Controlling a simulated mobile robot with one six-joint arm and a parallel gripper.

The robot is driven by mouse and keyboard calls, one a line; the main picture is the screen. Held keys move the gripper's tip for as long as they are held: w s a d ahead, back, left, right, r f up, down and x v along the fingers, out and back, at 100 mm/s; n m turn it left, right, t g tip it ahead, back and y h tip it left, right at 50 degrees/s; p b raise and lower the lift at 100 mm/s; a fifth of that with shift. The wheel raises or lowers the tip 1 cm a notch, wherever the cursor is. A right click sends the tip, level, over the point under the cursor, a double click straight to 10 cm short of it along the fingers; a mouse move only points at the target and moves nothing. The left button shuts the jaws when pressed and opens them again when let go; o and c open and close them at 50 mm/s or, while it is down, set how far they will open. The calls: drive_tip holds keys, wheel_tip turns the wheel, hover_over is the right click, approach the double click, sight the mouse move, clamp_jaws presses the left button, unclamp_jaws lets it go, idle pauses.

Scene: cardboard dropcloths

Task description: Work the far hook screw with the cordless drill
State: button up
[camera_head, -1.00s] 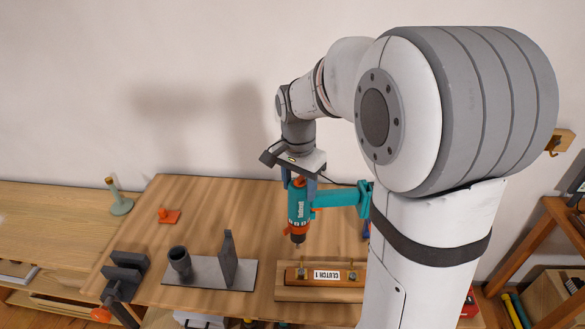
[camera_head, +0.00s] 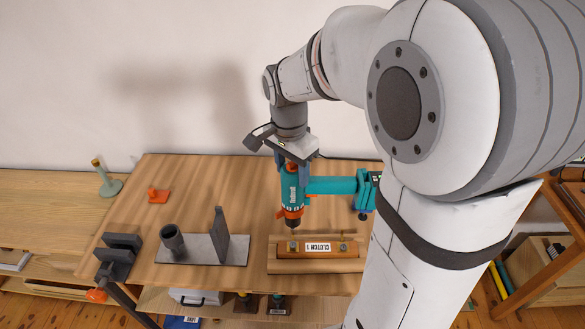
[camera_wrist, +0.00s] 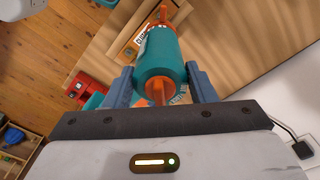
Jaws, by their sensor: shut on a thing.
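The teal and orange cordless drill (camera_head: 292,188) hangs nose-down in my gripper (camera_head: 293,162), its handle and battery pointing right. In the wrist view my gripper (camera_wrist: 160,88) has its two blue-grey fingers shut on either side of the drill body (camera_wrist: 160,52). The dark chuck tip is just above the left screw (camera_head: 293,246) of an orange-brown strip (camera_head: 290,253) labelled "CLUTCH 1". A small gap seems to remain between tip and screw; contact cannot be told. A second screw (camera_head: 343,248) sits at the strip's right end. Which one is the far hook screw is unclear.
The strip lies on a wooden block (camera_head: 300,267) at the table's front edge. To the left stand a grey plate with a cup and upright fin (camera_head: 219,234), and a dark clamp (camera_head: 118,255).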

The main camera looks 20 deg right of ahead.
sight(292, 188)
drive_tip(key=shift+f+b, duration=2.35)
drive_tip(key=shift+f, duration=0.7)
drive_tip(key=shift+f+b, duration=0.8)
drive_tip(key=shift+f, duration=0.15)
idle(1.3)
drive_tip(key=shift+r+p, duration=2.55)
drive_tip(key=shift+r, duration=1)
drive_tip(key=shift+f, duration=0.15)
